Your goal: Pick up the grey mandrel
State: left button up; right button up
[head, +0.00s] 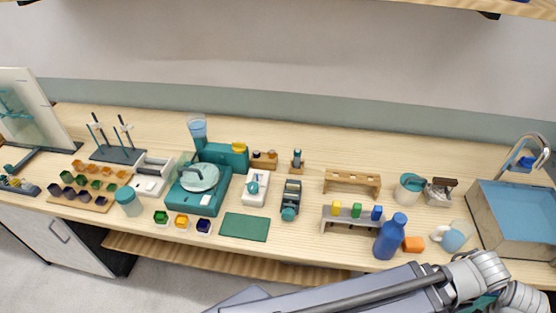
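I cannot clearly pick out a grey mandrel in the head view. A dark grey stand (119,155) at the back left carries two thin upright rods with clamps. A small wooden block (297,165) near the middle back holds a short upright grey-and-teal piece, too small to identify. One of my arms crosses the bottom right, in front of the bench's front edge, with its white joints near the sink. Neither gripper's fingers show.
A blue bottle (388,240), an orange block (414,244) and a grey rack (347,220) with coloured blocks stand at the front right. A sink (515,215) is at the far right. A teal balance (190,203) and a green mat (245,227) are left of centre. The back strip is mostly clear.

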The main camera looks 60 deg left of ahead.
aim_at(297, 162)
jog(key=k+j, duration=1)
